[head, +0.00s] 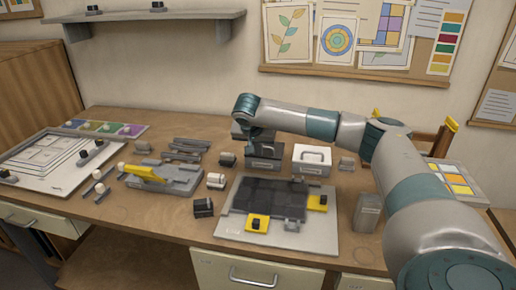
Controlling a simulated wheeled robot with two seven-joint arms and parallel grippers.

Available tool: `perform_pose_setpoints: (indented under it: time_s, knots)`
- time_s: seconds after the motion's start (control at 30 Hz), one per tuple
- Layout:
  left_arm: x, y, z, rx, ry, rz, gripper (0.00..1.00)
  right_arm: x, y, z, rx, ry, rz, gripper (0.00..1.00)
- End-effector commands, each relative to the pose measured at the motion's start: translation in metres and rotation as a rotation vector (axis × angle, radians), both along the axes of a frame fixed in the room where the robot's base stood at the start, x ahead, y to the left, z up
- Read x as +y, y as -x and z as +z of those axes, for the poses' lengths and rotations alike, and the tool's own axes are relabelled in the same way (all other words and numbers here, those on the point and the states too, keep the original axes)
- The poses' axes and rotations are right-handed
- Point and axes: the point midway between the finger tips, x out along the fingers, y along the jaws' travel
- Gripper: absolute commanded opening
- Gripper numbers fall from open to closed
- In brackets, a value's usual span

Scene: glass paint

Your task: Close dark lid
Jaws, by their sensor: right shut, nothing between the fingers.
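A small grey box (264,164) with a pale label on its front stands towards the back of the workbench. A dark piece that looks like its lid sits at its top, but my gripper covers much of it, so I cannot tell how far the lid is shut. My right gripper (261,150) reaches down from the wrist at the box's top. It is shut and empty; its fingertips are small and dark, and I cannot tell whether they touch the lid. My left gripper is not in view.
A white-topped box (312,159) stands just right of the grey box. In front lies a grey board (230,226) with a dark panel (270,195) and yellow clamps (257,223). A grey tool with a yellow part (142,172) lies left. A shelf (150,16) hangs above.

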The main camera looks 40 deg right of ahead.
Motion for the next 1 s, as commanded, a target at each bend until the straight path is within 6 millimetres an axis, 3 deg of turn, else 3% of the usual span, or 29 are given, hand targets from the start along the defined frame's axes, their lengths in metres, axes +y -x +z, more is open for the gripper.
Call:
perform_pose_setpoints:
  time_s: [0.23, 0.33, 0.67, 0.7, 1.0]
  knots:
    - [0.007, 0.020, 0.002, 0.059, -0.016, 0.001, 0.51, -0.001, -0.002, 0.021, -0.012, 0.002, -0.002, 0.00]
    - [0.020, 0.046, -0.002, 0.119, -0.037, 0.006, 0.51, -0.001, -0.002, 0.031, -0.016, 0.004, -0.003, 0.00]
    - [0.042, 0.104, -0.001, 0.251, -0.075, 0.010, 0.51, -0.001, -0.004, 0.060, -0.029, 0.008, -0.004, 0.00]
    - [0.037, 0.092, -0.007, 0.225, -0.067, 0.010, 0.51, 0.005, 0.000, 0.052, -0.028, 0.007, -0.001, 0.00]
    - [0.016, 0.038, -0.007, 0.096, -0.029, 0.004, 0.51, 0.035, 0.024, 0.046, -0.028, 0.007, -0.001, 0.00]
